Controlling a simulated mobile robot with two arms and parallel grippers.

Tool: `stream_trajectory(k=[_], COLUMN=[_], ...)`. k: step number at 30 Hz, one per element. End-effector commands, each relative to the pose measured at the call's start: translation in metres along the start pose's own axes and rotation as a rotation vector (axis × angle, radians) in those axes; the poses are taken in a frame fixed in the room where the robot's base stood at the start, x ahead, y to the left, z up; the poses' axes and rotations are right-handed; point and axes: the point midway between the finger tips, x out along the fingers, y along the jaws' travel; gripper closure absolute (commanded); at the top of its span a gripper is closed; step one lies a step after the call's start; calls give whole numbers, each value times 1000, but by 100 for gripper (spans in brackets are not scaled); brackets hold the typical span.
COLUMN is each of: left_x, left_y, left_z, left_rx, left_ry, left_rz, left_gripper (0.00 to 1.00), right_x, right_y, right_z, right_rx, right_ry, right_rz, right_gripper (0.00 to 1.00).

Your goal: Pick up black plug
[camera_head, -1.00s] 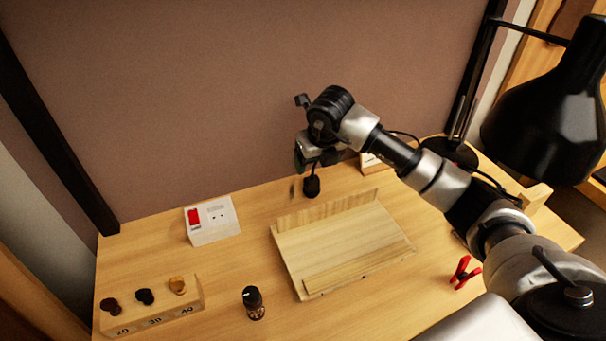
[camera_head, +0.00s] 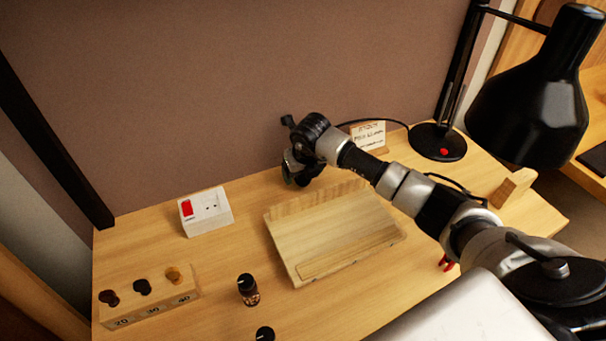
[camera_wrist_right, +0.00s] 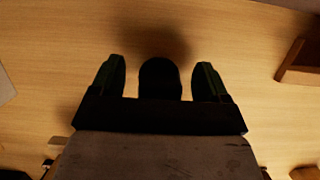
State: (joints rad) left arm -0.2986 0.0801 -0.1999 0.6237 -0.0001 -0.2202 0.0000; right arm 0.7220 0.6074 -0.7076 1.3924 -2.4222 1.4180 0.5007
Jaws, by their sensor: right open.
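The black plug (camera_wrist_right: 160,78) shows in the right wrist view as a dark rounded shape between the two fingers of my right gripper (camera_wrist_right: 159,80). Gaps are visible on both sides of it, so the fingers are open around it and apart from it. In the head view my right gripper (camera_head: 298,178) is low over the back of the bench, just behind the wooden tray, and hides the plug. My left gripper is not in view.
A white socket box (camera_head: 206,211) with a red switch stands left of the wooden tray (camera_head: 335,236). A numbered peg block (camera_head: 150,303) and a small dark bottle (camera_head: 248,290) are at the front left. A black lamp (camera_head: 530,105) stands at the right, a card (camera_head: 369,136) behind.

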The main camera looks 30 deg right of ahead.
Motion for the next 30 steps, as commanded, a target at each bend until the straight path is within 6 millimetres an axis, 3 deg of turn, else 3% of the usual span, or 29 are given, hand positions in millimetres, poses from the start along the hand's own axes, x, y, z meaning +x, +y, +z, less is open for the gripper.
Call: stream_trajectory(k=[2, 11, 23, 30], left_x=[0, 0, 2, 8], left_y=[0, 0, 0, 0], left_z=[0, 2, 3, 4], left_rx=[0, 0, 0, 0], left_ry=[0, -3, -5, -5], left_rz=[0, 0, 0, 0], left_gripper=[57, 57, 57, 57], right_x=[0, 0, -8, -39], right_y=[0, 0, 0, 0], right_z=[0, 0, 3, 13], right_rx=[0, 0, 0, -1], right_ry=[0, 0, -3, -6], right_rz=[0, 0, 1, 1], right_gripper=[27, 73, 73, 73])
